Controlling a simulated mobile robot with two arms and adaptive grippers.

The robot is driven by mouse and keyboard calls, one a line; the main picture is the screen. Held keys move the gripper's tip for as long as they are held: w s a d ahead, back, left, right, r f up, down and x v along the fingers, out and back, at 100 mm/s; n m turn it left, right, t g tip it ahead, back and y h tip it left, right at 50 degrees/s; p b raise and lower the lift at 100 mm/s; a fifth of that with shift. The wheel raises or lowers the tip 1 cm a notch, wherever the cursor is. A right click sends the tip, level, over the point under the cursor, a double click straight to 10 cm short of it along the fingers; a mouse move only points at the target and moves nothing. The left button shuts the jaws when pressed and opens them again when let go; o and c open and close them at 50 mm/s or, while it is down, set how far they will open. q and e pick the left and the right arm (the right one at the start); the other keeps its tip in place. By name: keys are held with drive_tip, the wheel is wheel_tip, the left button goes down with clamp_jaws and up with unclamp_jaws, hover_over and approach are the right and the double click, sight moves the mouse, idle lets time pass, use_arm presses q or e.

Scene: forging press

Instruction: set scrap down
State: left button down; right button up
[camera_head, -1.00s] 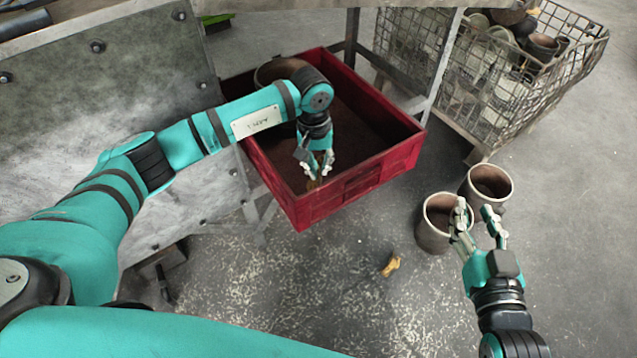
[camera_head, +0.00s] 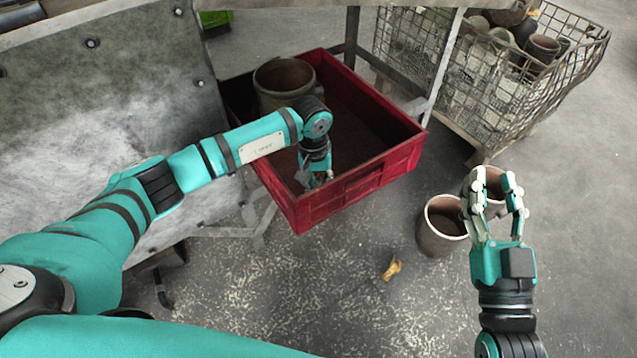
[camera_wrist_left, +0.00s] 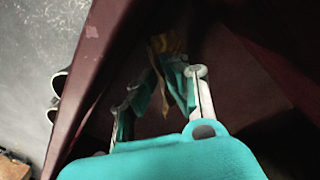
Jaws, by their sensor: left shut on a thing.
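My left gripper (camera_head: 316,178) reaches down into the red crate (camera_head: 362,178), near its front wall. In the left wrist view its fingers (camera_wrist_left: 160,88) are shut on a yellow-brown piece of scrap (camera_wrist_left: 168,44), dim and partly covered by the fingers. The crate's dark red wall (camera_wrist_left: 88,75) is close beside them. I cannot tell whether the scrap touches the crate floor. In the head view the held scrap is hidden. My right gripper (camera_head: 494,182) is open and empty, in front of the pots at the right. Another yellowish scrap piece (camera_head: 391,268) lies on the floor.
A large pot (camera_head: 285,82) stands inside the crate at the back left. Two pots stand on the floor, one of them (camera_head: 440,228) left of my right gripper. A wire basket (camera_head: 500,95) of parts is behind. A metal panel (camera_head: 110,95) borders the left.

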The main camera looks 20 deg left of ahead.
use_arm(q)
drive_tip(key=shift+f, duration=0.1)
use_arm(e)
drive_tip(key=shift+s+r, duration=0.1)
drive_tip(key=shift+r, duration=0.2)
use_arm(q)
drive_tip(key=c, duration=1.4)
unclamp_jaws()
use_arm(e)
drive_tip(key=shift+r+y, duration=0.15)
drive_tip(key=shift+y, duration=0.15)
